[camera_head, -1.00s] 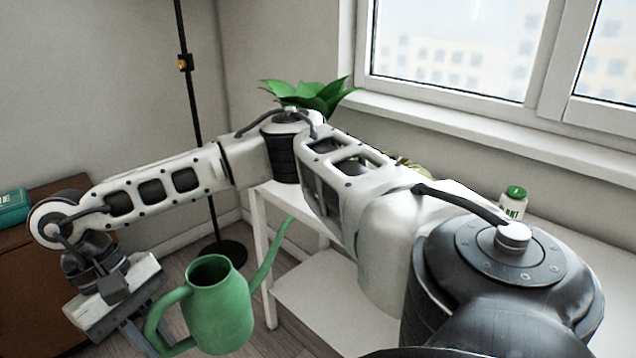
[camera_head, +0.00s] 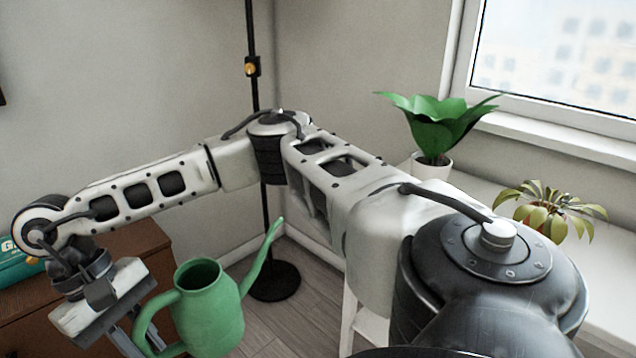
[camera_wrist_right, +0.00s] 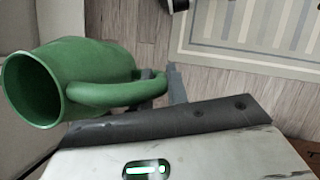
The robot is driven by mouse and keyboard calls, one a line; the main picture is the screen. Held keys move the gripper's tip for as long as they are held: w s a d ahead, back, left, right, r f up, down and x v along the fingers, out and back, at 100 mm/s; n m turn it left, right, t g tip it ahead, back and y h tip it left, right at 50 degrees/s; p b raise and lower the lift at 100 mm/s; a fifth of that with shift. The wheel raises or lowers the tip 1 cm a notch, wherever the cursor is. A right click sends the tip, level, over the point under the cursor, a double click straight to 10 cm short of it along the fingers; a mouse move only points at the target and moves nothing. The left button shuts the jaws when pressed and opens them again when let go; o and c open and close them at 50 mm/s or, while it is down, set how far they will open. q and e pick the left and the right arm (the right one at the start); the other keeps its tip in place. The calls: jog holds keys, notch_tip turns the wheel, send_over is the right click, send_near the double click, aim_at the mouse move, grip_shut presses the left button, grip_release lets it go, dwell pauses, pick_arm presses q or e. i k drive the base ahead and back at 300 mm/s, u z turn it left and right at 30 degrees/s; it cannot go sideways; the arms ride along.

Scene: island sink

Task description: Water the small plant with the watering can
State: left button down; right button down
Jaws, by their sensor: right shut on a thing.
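The green watering can (camera_head: 207,315) hangs in the air at the lower left of the head view, roughly upright, its spout pointing up and right. My right gripper (camera_head: 132,338) is shut on its handle. In the right wrist view the can (camera_wrist_right: 85,62) shows its open top at left, and the gripper's fingers (camera_wrist_right: 165,83) are at the handle. A low plant with yellowish-green leaves (camera_head: 550,210) is on the white table at the right; its pot is mostly hidden by my arm. A bigger leafy plant (camera_head: 440,125) in a white pot stands behind it. My left gripper is not in view.
The white table (camera_head: 607,262) runs below the window. A black floor lamp pole (camera_head: 253,90) stands in the corner behind my arm. A brown cabinet (camera_head: 140,240) with a teal box (camera_head: 22,262) is at the left. A patterned rug (camera_wrist_right: 255,40) lies on the floor.

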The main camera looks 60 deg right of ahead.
aim_at(549, 220)
jog(key=i, duration=0.2)
jog(key=z, duration=3.5)
jog(key=i, duration=0.35)
jog(key=u, duration=0.05)
